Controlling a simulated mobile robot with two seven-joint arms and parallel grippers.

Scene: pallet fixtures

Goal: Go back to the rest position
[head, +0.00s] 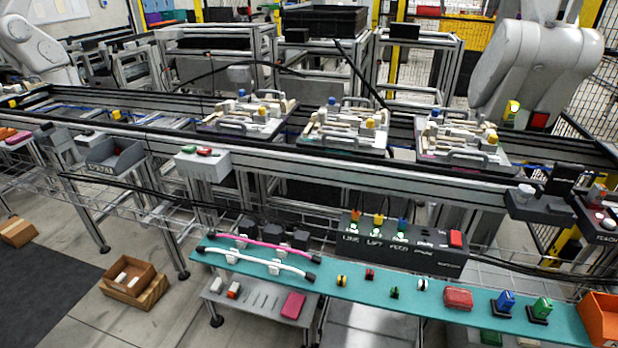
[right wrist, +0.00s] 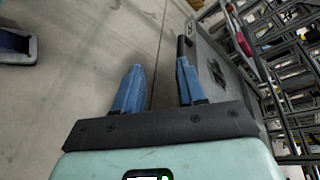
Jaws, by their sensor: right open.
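My right gripper (right wrist: 158,75) shows in the right wrist view, with two blue fingers apart and nothing between them. Grey concrete floor lies behind the gap between the fingers. A dark grey box-like panel (right wrist: 215,68) lies just right of the right finger; I cannot tell whether they touch. Neither of my grippers shows in the head view, and my left gripper is in no view.
A teal shelf (head: 420,300) carries cables and small parts in front. Behind it stand a control box (head: 400,245) and a conveyor with fixture pallets (head: 345,125). An orange bin (head: 600,318) sits at right. A wooden box (head: 130,280) lies on the open floor at left.

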